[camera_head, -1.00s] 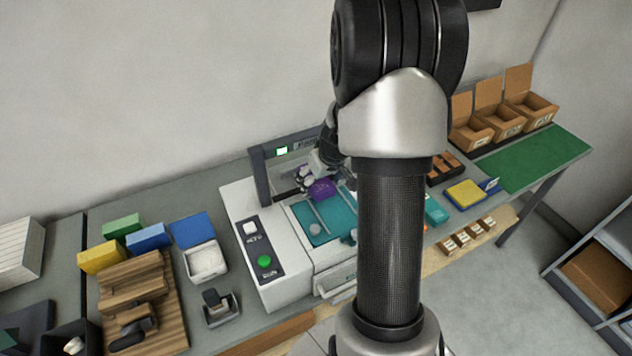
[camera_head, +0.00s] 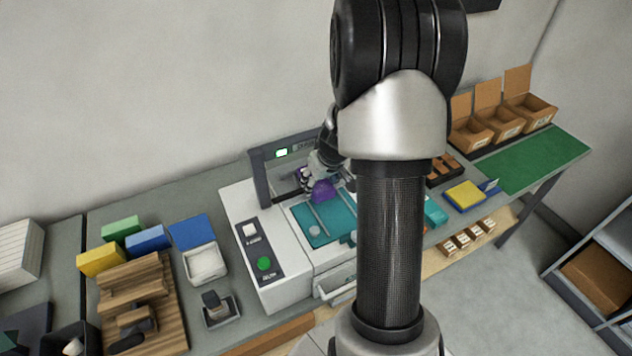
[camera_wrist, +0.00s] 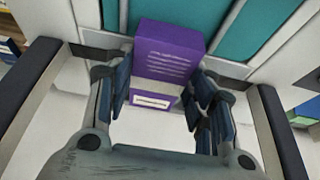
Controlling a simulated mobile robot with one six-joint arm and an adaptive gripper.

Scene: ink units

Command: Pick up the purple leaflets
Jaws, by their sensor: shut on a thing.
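The purple leaflets (camera_wrist: 168,52) form a small block with pale lines of print on top and a white label on the near end. In the wrist view my gripper (camera_wrist: 160,92) has one finger on each side of the block and is shut on it. In the head view the purple leaflets (camera_head: 324,190) show at the teal bed of the white machine, with my gripper (camera_head: 318,176) at their far side. My arm hides part of the machine. I cannot tell whether the leaflets touch the bed.
The white machine (camera_head: 252,250) has a dark frame (camera_head: 262,180) standing close to my gripper. Left are coloured boxes, a white tray (camera_head: 207,264) and a wooden stand (camera_head: 150,300). Right are a yellow pad (camera_head: 465,195), cardboard boxes (camera_head: 470,135) and a clear green mat (camera_head: 535,158).

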